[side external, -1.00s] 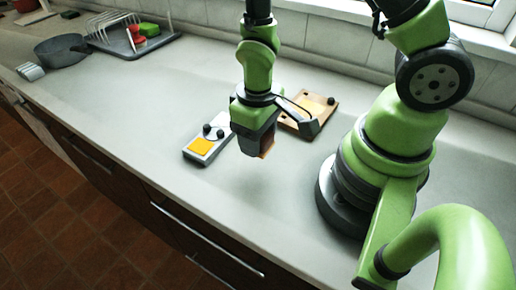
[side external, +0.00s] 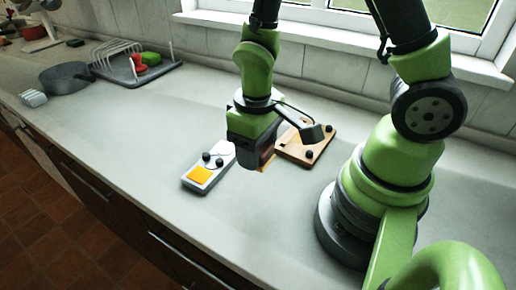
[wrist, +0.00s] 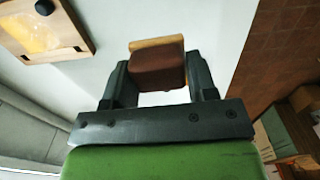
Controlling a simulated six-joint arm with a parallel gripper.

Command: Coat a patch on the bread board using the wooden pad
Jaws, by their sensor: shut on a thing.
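My gripper (side external: 256,148) is shut on the wooden pad (wrist: 157,66), a brown block with a lighter orange-tan strip along one edge. In the side view the pad (side external: 266,152) is partly hidden by the fingers. The gripper is held above the counter, just left of and nearer the camera than the bread board (side external: 317,148). The bread board is tan wood with dark knobs, partly hidden by my gripper. In the wrist view, at upper left, the board (wrist: 72,50) shows a pale yellow patch (wrist: 35,33).
A light grey tray (side external: 214,168) with an orange square (side external: 199,175) and dark knobs lies left of my gripper. A dark pan (side external: 67,77) and a dish rack (side external: 125,62) with red and green items stand far left. The counter (side external: 130,130) between is clear.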

